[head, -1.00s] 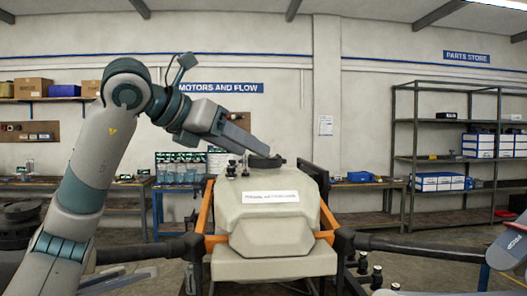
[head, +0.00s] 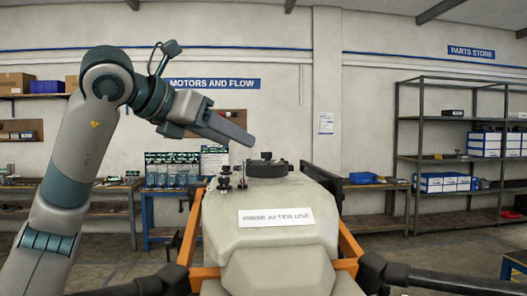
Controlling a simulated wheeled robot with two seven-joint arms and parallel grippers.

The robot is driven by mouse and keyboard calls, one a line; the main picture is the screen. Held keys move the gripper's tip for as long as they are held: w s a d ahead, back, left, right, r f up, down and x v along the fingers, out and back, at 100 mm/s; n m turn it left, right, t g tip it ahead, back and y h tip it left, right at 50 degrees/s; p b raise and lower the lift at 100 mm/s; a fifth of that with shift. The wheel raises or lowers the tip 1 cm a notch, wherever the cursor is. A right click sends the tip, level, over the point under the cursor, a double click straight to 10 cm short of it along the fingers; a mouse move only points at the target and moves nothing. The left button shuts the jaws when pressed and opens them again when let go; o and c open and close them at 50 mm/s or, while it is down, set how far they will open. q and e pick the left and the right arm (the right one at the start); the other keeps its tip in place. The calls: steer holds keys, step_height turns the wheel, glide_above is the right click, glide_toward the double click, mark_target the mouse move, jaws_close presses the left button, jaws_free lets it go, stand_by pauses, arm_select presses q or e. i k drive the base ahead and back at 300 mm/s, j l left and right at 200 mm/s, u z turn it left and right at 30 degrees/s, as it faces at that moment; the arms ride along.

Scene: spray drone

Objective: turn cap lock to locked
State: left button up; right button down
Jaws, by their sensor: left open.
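The drone's pale tank (head: 270,232) stands in front of me, with a white label reading "RINSE AFTER USE" on its front. The dark round cap (head: 267,168) sits on top of the tank, with a small raised part on it. Which way its lock points is too small to tell. My left gripper (head: 250,141) is open, just above and to the left of the cap, its fingers pointing down to the right. It appears apart from the cap. My right gripper is not in view.
Small dark fittings (head: 226,178) stand on the tank left of the cap. Orange frame bars (head: 349,243) and dark drone arms flank the tank. Behind are a blue workbench (head: 162,232) with bottles and a metal shelf rack (head: 455,160) with boxes.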

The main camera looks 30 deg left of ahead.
mark_target(266, 156)
steer(key=i+j, duration=0.7)
steer(key=j, duration=0.1)
